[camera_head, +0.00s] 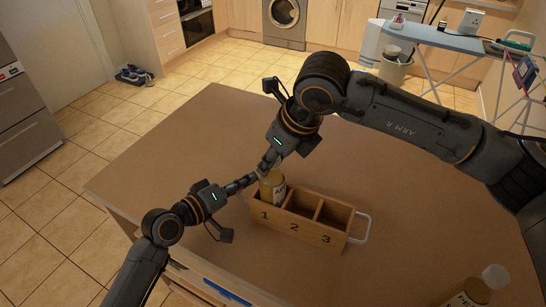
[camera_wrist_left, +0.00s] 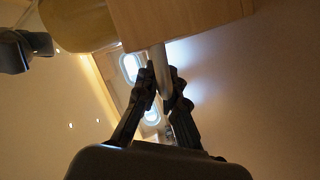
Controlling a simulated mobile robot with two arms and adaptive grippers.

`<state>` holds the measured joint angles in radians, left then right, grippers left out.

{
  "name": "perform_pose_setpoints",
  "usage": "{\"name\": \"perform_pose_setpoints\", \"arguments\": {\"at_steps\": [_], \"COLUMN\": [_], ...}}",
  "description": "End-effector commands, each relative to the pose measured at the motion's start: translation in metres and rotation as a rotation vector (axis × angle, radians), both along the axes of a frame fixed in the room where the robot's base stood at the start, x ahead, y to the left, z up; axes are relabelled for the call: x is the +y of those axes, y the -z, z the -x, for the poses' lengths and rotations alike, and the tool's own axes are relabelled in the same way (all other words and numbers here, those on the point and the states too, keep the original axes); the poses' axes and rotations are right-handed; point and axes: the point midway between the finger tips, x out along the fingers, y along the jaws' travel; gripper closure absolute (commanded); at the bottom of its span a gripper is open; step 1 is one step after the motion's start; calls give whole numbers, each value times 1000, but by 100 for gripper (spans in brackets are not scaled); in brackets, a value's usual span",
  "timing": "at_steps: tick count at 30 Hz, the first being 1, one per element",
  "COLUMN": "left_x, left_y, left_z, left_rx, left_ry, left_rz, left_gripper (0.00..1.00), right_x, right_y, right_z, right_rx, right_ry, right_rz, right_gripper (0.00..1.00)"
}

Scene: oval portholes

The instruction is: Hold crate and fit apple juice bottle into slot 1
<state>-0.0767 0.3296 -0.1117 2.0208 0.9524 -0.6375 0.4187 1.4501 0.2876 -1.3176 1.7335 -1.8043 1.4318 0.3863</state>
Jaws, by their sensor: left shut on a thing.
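The wooden crate (camera_head: 303,227) sits on the table with slots marked 1, 2 and 3. My left gripper (camera_head: 250,179) is at its left end. In the left wrist view, its fingers (camera_wrist_left: 163,85) are shut on the crate's grey handle bar (camera_wrist_left: 157,58). The yellowish apple juice bottle (camera_head: 273,190) stands at slot 1, and the crate wall hides its lower part. I cannot tell how deep it is. It also shows beside the crate in the left wrist view (camera_wrist_left: 78,25). My right gripper (camera_head: 267,163) is at the bottle's top. The bottle's cap is hidden, and the right grip is unclear.
Slots 2 and 3 look empty. A second handle (camera_head: 363,228) is on the crate's right end. The table around the crate is mostly clear.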

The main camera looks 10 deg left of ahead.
Motion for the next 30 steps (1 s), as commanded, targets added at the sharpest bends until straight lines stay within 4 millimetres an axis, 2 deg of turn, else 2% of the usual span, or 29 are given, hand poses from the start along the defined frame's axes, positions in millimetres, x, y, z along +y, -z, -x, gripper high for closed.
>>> {"name": "perform_pose_setpoints", "arguments": {"at_steps": [1,2,5,6,17,20,30], "left_x": [0,0,0,0,0,0,0], "left_y": [4,4,4,4,4,4,4], "left_z": [1,1,1,1,1,1,1], "left_rx": [8,8,8,8,7,7,7], "left_ry": [1,1,1,1,2,2,2], "left_rz": [-3,-3,-3,-3,-2,-2,-2], "left_gripper": [100,100,100,100,100,100,100], "right_x": [0,0,0,0,-2,-6,-30], "right_y": [-1,-1,-1,-1,-4,-16,-82], "right_z": [0,0,0,0,1,3,17], "right_rx": [-2,-2,-1,-1,-1,-2,-4], "right_ry": [0,0,0,0,0,0,2], "right_rz": [-3,-3,-2,-2,0,0,-1], "right_gripper": [100,66,46,44,44,44,44]}}
